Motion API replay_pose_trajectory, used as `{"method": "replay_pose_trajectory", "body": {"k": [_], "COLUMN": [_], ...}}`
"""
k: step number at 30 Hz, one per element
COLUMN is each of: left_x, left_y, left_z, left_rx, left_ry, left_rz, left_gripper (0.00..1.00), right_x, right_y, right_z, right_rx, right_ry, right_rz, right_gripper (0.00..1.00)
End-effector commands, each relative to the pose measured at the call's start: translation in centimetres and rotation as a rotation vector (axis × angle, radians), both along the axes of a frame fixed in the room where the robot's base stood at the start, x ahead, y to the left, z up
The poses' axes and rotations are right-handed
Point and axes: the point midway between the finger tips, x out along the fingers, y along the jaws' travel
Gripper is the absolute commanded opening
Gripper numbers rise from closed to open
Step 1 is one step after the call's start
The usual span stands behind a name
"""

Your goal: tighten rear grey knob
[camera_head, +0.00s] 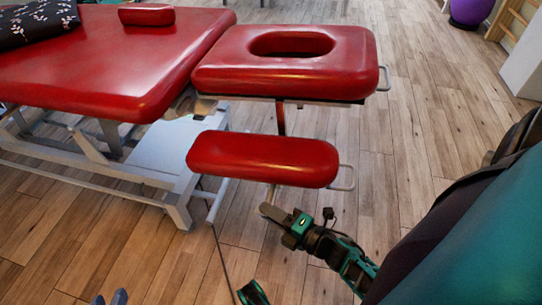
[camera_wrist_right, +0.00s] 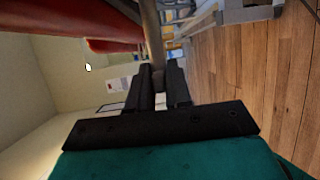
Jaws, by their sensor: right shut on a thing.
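The red padded armrest (camera_head: 262,160) hangs below the red face-hole headrest (camera_head: 290,60) of the treatment table. My right gripper (camera_head: 272,212) reaches under the armrest's front side, at the lower end of its metal post. In the right wrist view its two dark fingers (camera_wrist_right: 159,88) are shut on a small grey knob (camera_wrist_right: 158,78) on a grey metal post (camera_wrist_right: 151,35). The knob is mostly hidden by the fingers in the head view.
The red table top (camera_head: 110,65) bears a red bolster (camera_head: 146,14) and a dark floral pillow (camera_head: 38,20). The white table frame (camera_head: 175,205) stands left of my right gripper. A wire handle (camera_head: 346,178) sticks out at the armrest's right end. Wooden floor (camera_head: 410,150) is clear to the right.

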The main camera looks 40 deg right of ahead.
Motion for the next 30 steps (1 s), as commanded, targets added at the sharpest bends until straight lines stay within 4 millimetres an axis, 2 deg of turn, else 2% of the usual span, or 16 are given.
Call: {"method": "replay_pose_trajectory", "body": {"k": [11, 12, 19, 30], "left_x": [0.01, 0.01, 0.04, 0.05], "left_y": [-0.01, -0.01, 0.00, 0.02], "left_z": [0.03, 0.03, 0.05, 0.10], "left_rx": [-0.001, -0.001, -0.001, -0.001], "left_ry": [-0.001, -0.001, -0.002, -0.003], "left_rz": [0.001, 0.001, 0.001, 0.002], "left_gripper": [0.34, 0.34, 0.34, 0.34], "right_x": [0.06, 0.08, 0.07, 0.13], "right_y": [0.08, 0.08, 0.05, -0.12], "right_z": [-0.06, -0.05, -0.02, 0.04], "right_rx": [0.003, 0.003, 0.003, 0.002], "right_ry": [-0.002, -0.002, -0.002, -0.002], "right_rz": [0.001, 0.001, 0.001, 0.001], "right_gripper": [0.00, 0.21, 0.43, 0.43]}}
